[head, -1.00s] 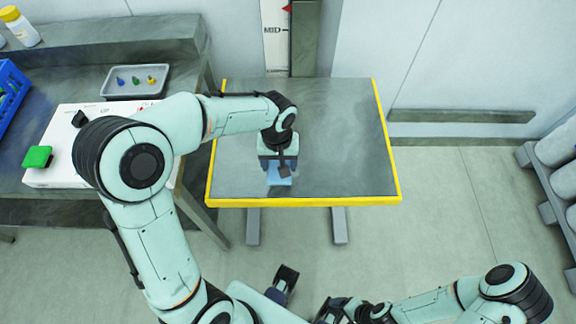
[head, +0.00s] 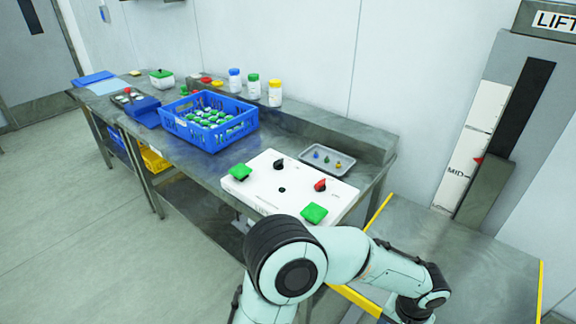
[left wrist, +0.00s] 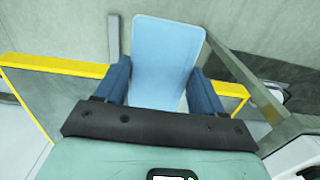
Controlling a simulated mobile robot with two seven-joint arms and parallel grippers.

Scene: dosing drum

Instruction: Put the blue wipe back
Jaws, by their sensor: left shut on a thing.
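The light blue wipe (left wrist: 167,55) is held between the two dark blue fingers of my left gripper (left wrist: 165,95) in the left wrist view. It stands out flat beyond the fingertips, over the grey yellow-edged platform (left wrist: 60,66). In the head view my left arm reaches to the lower right, over that platform (head: 480,250). Its fingers and the wipe are not visible there. At the far left end of the bench lie a light blue sheet (head: 108,86) and a darker blue flat item (head: 92,77). My right gripper is out of view.
The long grey bench (head: 150,165) carries a blue crate (head: 180,128) of green-capped items, a white panel (head: 270,195) with knobs and green buttons, and a grey tray (head: 327,161). Several bottles (head: 254,87) stand behind the crate. Floor left of the bench is clear.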

